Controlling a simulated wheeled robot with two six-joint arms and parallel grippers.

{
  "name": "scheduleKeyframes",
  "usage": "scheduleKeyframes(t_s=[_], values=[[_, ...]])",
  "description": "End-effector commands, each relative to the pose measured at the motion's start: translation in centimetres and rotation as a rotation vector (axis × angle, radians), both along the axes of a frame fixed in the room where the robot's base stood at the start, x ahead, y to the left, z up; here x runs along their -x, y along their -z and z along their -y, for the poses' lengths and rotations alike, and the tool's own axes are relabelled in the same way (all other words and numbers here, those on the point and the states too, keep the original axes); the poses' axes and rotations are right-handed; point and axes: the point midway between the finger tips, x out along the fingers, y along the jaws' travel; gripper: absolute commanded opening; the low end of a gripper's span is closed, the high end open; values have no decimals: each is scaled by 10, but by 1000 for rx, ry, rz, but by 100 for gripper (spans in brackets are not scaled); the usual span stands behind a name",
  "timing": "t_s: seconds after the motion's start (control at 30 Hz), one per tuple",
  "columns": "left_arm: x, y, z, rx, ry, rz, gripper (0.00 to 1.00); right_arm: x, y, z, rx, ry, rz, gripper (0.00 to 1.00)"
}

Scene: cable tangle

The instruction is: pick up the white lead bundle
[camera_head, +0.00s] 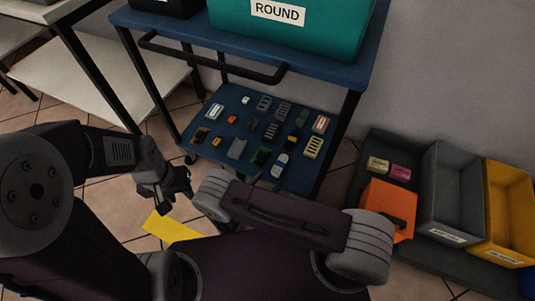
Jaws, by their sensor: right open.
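I cannot make out a white lead bundle for certain. Several small parts lie spread on the blue lower shelf (262,117) of the cart, some of them pale, such as a white piece (245,100) and a grey-white piece (280,164). My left gripper (178,186) is low beside the shelf's front left corner, off the shelf. Its fingers are small and dark, and I see nothing held in it. My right gripper (227,225) is open and mostly hidden behind my own arm, near the yellow patch.
A teal bin (315,40) labelled ROUND stands on the cart's top. A black handle (215,62) and dark legs frame the shelf. At right are an orange box (384,203), a grey bin (453,180) and a yellow bin (508,205). A yellow patch (168,227) lies on the tiled floor.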

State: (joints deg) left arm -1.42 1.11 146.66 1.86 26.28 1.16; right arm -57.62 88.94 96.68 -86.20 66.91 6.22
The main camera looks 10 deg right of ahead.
Motion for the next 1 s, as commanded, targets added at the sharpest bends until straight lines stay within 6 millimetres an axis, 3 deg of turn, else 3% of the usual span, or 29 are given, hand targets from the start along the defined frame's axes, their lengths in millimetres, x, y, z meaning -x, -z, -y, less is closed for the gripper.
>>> scheduleKeyframes(t_s=[0.13, 0.3, 0.53, 0.7, 1.0], values=[[0, 2, 0, 0, 0, 0, 36, -1, 3, -1, 5, -14, 1, 62], [0, 22, 0, 0, 0, 0, 36, -20, 18, 15, 4, -7, 1, 62], [0, 27, 0, 0, 0, 0, 36, -30, 19, 22, 3, -11, 0, 62], [0, 59, 0, 0, 0, 0, 36, -51, 38, 39, 1, -4, 1, 62], [0, 62, 0, 0, 0, 0, 36, -66, 37, 50, 3, -11, 0, 62]])
